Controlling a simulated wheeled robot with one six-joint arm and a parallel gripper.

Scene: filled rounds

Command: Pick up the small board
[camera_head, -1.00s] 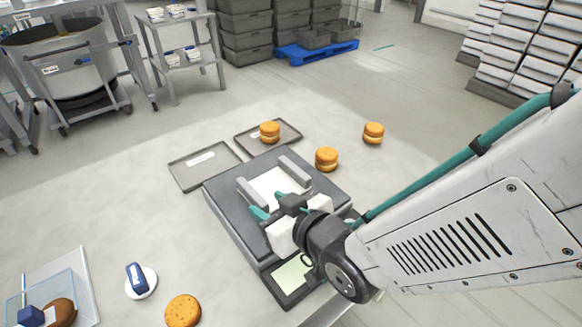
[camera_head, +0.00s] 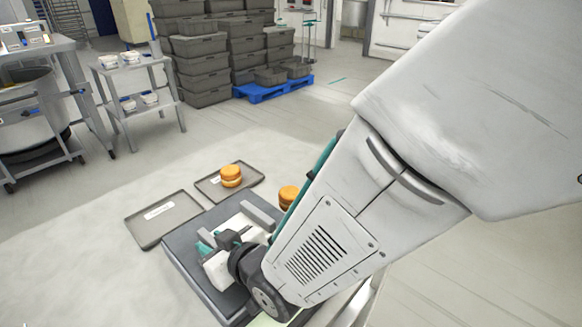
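A white flat piece (camera_head: 237,221), which looks like the small board, lies between two grey rails on a dark grey scale-like device (camera_head: 178,257). My gripper (camera_head: 210,241) is low over the device, at the near-left side of the white piece. Its teal fingertips show at the edge of the white piece, partly behind my wrist. Whether they touch it or hold it cannot be made out. My arm covers the right side of the device and most of its display.
Two dark trays lie behind the device: an empty labelled one (camera_head: 163,217) and one (camera_head: 247,179) with a filled round (camera_head: 231,174). Another round (camera_head: 288,196) is partly behind my arm. The table's left part (camera_head: 70,260) is clear. Stacked crates stand on a blue pallet (camera_head: 272,89) beyond.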

